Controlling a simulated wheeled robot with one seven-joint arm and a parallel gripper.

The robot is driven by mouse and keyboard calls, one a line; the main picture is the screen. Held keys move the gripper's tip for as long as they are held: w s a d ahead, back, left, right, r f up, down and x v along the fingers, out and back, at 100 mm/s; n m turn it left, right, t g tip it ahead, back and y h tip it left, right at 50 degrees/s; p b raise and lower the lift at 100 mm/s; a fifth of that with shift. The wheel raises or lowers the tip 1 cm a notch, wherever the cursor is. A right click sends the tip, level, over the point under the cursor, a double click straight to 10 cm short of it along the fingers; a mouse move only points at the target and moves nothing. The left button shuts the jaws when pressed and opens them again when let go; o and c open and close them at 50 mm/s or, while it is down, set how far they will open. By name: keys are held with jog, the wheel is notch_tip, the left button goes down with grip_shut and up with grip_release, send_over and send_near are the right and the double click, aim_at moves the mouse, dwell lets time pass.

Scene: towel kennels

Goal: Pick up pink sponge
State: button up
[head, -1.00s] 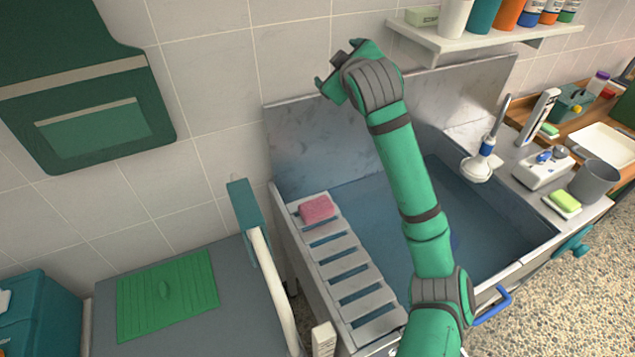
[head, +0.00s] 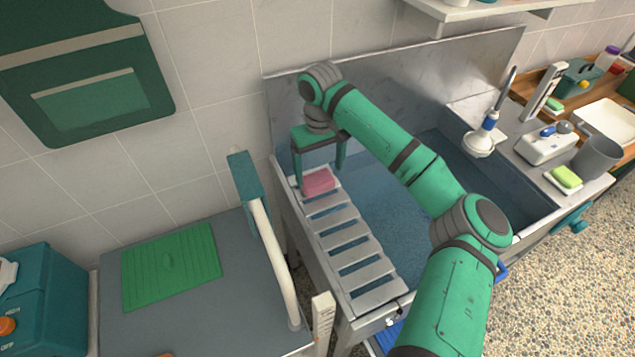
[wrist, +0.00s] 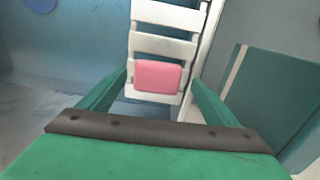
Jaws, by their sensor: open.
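The pink sponge (head: 319,181) lies on the far end of a white slatted rack (head: 341,237) along the left side of the sink tub. My gripper (head: 320,180) is above the sponge and points down, with its two green fingers spread to either side. In the wrist view, the sponge (wrist: 158,76) lies on the slats beyond and between the open fingers (wrist: 152,85). Nothing is held. I cannot tell exactly how far the fingertips are from the slats.
The metal backsplash (head: 420,85) stands close behind my gripper. A teal-topped post with a white rail (head: 270,255) rises left of the rack. The blue tub (head: 395,205) lies to the right, with a shower head (head: 480,142) over it.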

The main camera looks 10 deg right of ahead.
aim_at(320, 183)
jog(key=shift+d+f, duration=0.15)
jog(key=shift+f, duration=3.25)
jog(key=c, duration=0.8)
